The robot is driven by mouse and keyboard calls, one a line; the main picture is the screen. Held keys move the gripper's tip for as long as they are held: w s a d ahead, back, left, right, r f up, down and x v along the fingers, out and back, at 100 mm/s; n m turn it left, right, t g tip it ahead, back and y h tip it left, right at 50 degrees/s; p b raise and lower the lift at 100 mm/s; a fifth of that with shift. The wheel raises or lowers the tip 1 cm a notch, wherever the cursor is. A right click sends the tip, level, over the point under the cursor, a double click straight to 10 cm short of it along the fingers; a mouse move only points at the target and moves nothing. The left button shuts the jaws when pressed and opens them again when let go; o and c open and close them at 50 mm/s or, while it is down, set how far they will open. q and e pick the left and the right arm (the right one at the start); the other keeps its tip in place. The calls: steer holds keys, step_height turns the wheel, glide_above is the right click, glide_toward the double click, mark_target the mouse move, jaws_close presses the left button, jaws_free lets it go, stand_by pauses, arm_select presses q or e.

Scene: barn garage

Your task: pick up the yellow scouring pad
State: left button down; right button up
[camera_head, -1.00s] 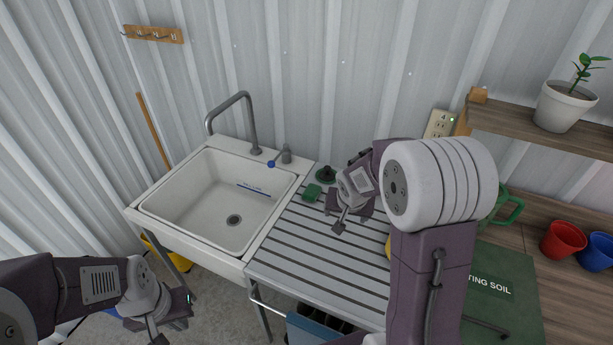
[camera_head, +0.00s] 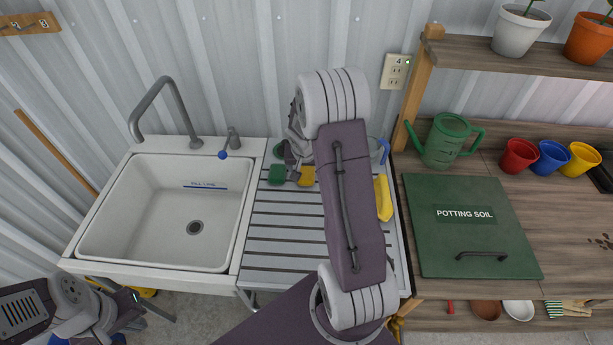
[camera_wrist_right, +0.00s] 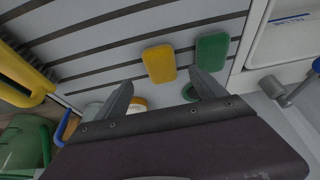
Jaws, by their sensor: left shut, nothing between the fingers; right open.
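The yellow scouring pad (camera_head: 307,176) lies on the slatted drainboard, just right of a green pad (camera_head: 277,174), partly screened by my right arm. In the right wrist view the yellow pad (camera_wrist_right: 159,63) lies flat beyond the fingertips, with the green pad (camera_wrist_right: 212,52) to its right. My right gripper (camera_wrist_right: 163,90) is open and empty, its fingers spread beside and short of the yellow pad. In the head view its fingers are largely hidden by the arm. My left gripper (camera_head: 128,330) is low at the left, in front of the sink, shut and empty.
The sink (camera_head: 165,215) with its faucet stands left of the drainboard (camera_head: 285,233). A yellow brush (camera_head: 383,197) lies right of my arm. A green watering can (camera_head: 446,140) and potting soil lid (camera_head: 470,235) are farther right.

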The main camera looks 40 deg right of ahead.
mark_target(306, 173)
steer(key=shift+w+f, duration=0.7)
steer(key=x, duration=0.3)
steer(key=s+x, duration=0.1)
steer(key=shift+w+d+f+b, duration=0.15)
steer(key=shift+d+f+b, duration=0.15)
steer(key=shift+d+b, duration=0.05)
steer(key=shift+w+f, duration=0.2)
steer(key=shift+w, duration=0.1)
steer(key=shift+s+r, duration=0.15)
steer(key=c, duration=1.4)
